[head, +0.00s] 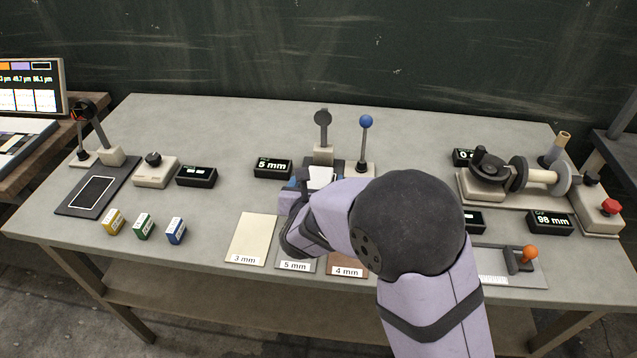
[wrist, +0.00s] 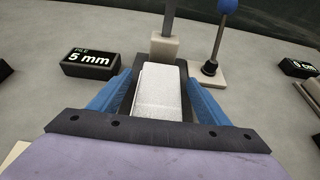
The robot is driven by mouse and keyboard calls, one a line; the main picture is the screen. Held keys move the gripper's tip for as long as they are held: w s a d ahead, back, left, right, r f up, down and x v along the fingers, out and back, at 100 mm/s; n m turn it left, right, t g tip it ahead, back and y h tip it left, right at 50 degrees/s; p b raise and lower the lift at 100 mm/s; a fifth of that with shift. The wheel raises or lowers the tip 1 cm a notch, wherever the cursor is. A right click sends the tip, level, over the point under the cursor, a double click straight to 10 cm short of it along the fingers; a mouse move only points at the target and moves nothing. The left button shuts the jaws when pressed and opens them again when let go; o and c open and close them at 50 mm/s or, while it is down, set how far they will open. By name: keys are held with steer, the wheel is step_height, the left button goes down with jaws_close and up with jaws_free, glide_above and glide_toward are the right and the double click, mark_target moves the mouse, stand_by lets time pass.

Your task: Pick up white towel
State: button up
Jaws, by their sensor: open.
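The white towel (wrist: 160,88) is a folded, pale rectangular stack. It lies on a dark base in front of an upright post, in the middle of the table. In the wrist view it sits between the two blue fingers of my gripper (wrist: 160,98), which is open with a finger on each side. Whether the fingers touch the towel cannot be told. In the head view only a small part of the towel (head: 321,174) shows, because my arm covers the rest. My gripper (head: 308,180) is mostly hidden there too.
A display reading 5 mm (head: 273,168) stands left of the towel. A blue-knobbed lever (head: 365,140) stands behind right. Mats labelled 3 mm (head: 251,238), 5 mm (head: 296,266) and 4 mm (head: 347,270) lie in front. A winding device (head: 520,180) stands at right.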

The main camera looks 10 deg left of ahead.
steer(key=shift+w+f, duration=0.15)
steer(key=shift+w, duration=0.2)
steer(key=c, duration=1.2)
steer(key=shift+c, duration=0.2)
